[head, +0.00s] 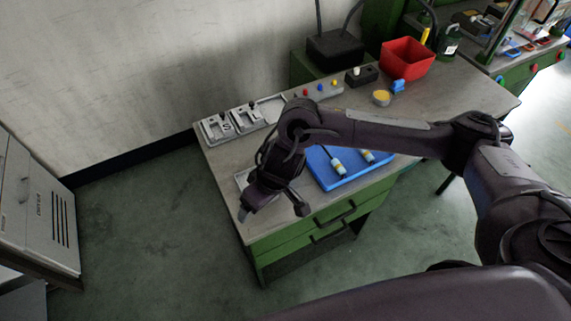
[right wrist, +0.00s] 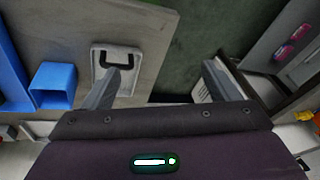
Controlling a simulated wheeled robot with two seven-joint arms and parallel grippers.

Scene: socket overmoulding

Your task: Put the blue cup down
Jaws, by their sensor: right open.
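The blue cup (right wrist: 52,85) is a square, hollow blue box. In the right wrist view it stands on the grey table, left of my gripper and close to the blue tray (right wrist: 10,75). In the head view I cannot make it out; my arm covers that area. My right gripper (head: 270,207) is over the table's front left corner. In the right wrist view its fingers (right wrist: 160,85) are wide apart with nothing between them, and it is apart from the cup. One finger is over the table side, the other over the floor side. My left gripper is out of view.
The blue tray (head: 345,180) holds light-tipped parts at the table's front. A pale plate (right wrist: 118,56) with a dark hook shape lies near the left finger. Grey fixtures (head: 240,121), a red bin (head: 407,58) and a yellow disc (head: 381,98) sit further back.

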